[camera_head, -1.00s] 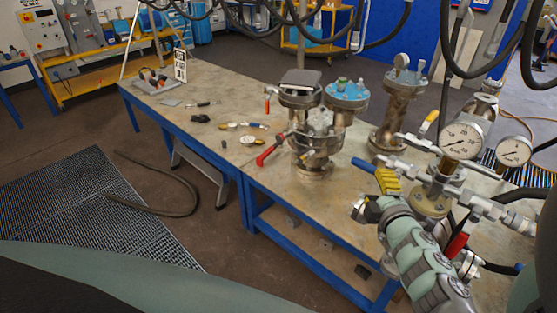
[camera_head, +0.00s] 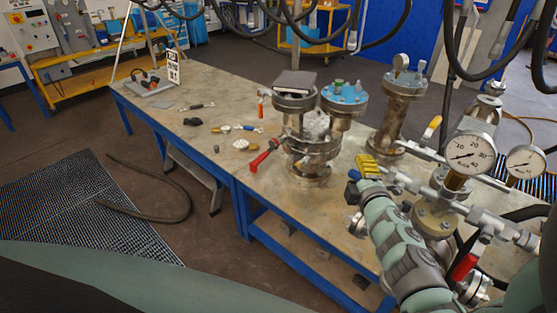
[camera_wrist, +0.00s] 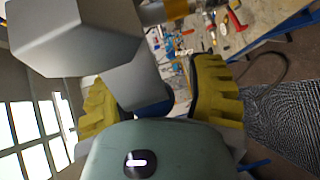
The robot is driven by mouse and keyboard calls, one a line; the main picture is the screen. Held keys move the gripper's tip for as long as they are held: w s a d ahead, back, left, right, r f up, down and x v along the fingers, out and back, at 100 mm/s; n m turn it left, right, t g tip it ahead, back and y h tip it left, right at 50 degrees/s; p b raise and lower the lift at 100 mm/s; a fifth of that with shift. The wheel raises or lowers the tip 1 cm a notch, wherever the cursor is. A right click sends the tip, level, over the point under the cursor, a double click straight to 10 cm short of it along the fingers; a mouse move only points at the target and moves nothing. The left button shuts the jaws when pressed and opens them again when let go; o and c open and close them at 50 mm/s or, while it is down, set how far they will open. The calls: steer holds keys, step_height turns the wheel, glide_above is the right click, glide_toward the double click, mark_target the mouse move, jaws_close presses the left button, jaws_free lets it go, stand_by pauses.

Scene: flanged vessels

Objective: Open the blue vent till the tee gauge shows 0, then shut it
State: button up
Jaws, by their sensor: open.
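The blue vent handle (camera_head: 354,175) shows in the head view as a small blue end beside my gripper (camera_head: 367,165). Most of it is hidden by the gripper and arm. In the wrist view, the dark blue handle (camera_wrist: 152,113) lies between the yellow fingers of my open gripper (camera_wrist: 157,100), below a large grey fitting (camera_wrist: 75,35); contact cannot be told. The tee gauge (camera_head: 470,152), a white dial, stands on the flanged tee at the right. Its needle points to the lower left; the exact reading is too small to tell.
A second gauge (camera_head: 525,163) stands right of the tee. A clamped vessel (camera_head: 314,150) with a red handle (camera_head: 266,155) and a tall flanged vessel (camera_head: 400,105) stand on the bench (camera_head: 215,85). A yellow lever (camera_head: 434,123) is behind the tee. Hoses hang overhead.

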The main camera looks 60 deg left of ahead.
jaws_close()
stand_by(0.3)
